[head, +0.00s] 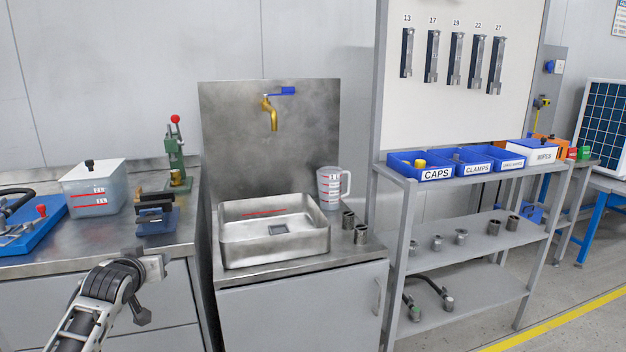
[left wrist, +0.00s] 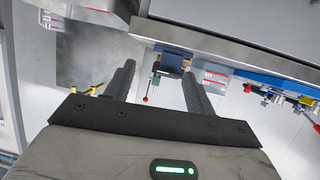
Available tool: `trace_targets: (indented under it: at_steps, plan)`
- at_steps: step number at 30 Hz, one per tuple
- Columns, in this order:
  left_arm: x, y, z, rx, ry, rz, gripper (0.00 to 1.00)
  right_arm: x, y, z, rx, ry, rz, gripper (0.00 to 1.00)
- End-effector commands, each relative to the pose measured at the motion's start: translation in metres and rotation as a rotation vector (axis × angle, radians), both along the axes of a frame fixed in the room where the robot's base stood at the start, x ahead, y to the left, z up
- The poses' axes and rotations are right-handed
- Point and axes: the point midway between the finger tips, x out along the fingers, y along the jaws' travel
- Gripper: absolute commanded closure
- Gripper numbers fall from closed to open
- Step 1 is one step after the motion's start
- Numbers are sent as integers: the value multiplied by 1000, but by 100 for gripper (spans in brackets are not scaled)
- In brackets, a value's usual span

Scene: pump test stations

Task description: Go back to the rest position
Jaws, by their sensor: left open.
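My left gripper (head: 152,275) is in front of the left bench in the head view, near its front edge. Its fingers are hard to make out there. In the left wrist view my left gripper (left wrist: 158,78) has its two dark fingers spread apart, with nothing held between them. That view looks upside down, with the green press and its red ball (left wrist: 146,100) showing beyond the fingers. My right gripper is in neither view.
The left bench (head: 180,240) carries a water tank (head: 95,190), a blue-based fixture (head: 157,217) and a green press (head: 175,150). A steel sink (head: 272,250) with a measuring jug (head: 329,188) stands right of it. A shelf rack (head: 460,262) holds blue bins (head: 436,175).

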Motion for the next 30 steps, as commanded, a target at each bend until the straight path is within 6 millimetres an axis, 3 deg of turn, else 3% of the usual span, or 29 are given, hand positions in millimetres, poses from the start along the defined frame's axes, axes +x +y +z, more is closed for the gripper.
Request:
trace_targets:
  at_steps: [5,14,17,20,24,27,30]
  plan:
    - [13,-13,42,304,-183,-152,45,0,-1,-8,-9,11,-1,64]
    - [-51,-74,-53,275,-91,-273,45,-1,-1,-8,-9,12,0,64]
    - [-87,-99,-88,242,-46,-316,45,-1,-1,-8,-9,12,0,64]
    - [-137,-129,-124,193,6,-366,45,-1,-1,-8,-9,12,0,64]
    - [-225,-172,-164,97,89,-426,45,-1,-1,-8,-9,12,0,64]
    - [-283,-195,-176,26,143,-449,45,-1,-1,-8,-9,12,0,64]
    - [-326,-210,-177,-30,181,-457,45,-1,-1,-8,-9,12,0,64]
